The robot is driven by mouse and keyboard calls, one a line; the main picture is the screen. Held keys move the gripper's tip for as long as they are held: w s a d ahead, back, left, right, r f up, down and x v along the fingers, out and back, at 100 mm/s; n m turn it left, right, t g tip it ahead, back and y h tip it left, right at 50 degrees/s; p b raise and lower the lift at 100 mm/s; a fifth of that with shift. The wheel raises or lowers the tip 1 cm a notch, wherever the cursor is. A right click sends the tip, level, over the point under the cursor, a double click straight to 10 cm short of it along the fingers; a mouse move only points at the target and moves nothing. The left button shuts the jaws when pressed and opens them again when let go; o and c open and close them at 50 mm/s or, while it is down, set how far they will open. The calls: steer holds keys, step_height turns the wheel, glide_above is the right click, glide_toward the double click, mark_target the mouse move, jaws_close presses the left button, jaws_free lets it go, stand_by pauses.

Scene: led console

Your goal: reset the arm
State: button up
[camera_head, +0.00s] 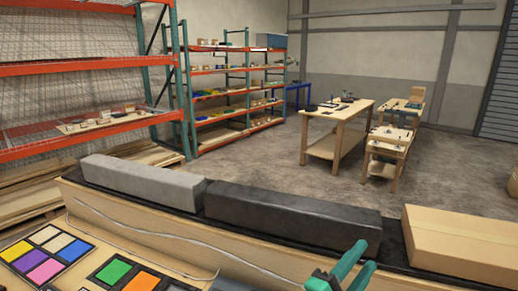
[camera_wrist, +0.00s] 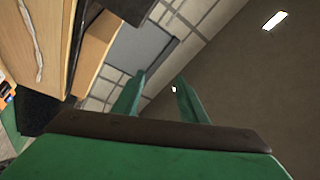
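My gripper (camera_head: 340,265) shows at the bottom right of the head view, with its green fingers beside the front edge of the wooden console (camera_head: 180,235). In the wrist view my gripper (camera_wrist: 159,76) has two green fingers standing apart with nothing between them, so it is open and empty. The wrist view is tilted and looks toward the wall and ceiling. A panel of coloured squares (camera_head: 45,249) lies at the lower left, and a second panel (camera_head: 125,277) with green and orange squares is cut off by the frame's bottom edge.
Along the console's back ledge lie a grey block (camera_head: 143,182), a black block (camera_head: 290,219) and a cardboard box (camera_head: 462,243). A pale cable (camera_head: 150,232) runs along the front. Orange shelving (camera_head: 85,65) and wooden tables (camera_head: 338,122) stand beyond open floor.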

steer(key=s+a+f+n+t+y, duration=0.2)
steer(key=s+a+f+n+y, duration=0.25)
steer(key=f+n, duration=0.25)
steer(key=s+a+f+n+t+y, duration=0.1)
steer(key=s+a+f+n+y, duration=0.3)
steer(key=f+n, duration=0.3)
steer(key=s+a+f+n+t+y, duration=0.25)
steer(key=a+f+n+y, duration=0.2)
steer(key=f+n, duration=0.3)
steer(key=s+a+f+g, duration=0.1)
steer(key=s+a+f, duration=0.2)
steer(key=s, duration=0.5)
steer(key=s+a+f+g+y, duration=0.1)
steer(key=s+a+f, duration=0.2)
steer(key=s, duration=0.4)
steer(key=s+a+f+g+y, duration=0.1)
steer(key=s+a+f, duration=0.2)
steer(key=s, duration=0.5)
steer(key=shift+s+a+n+g, duration=0.3)
steer(key=shift+a+n+g, duration=0.05)
steer(key=shift+f, duration=0.1)
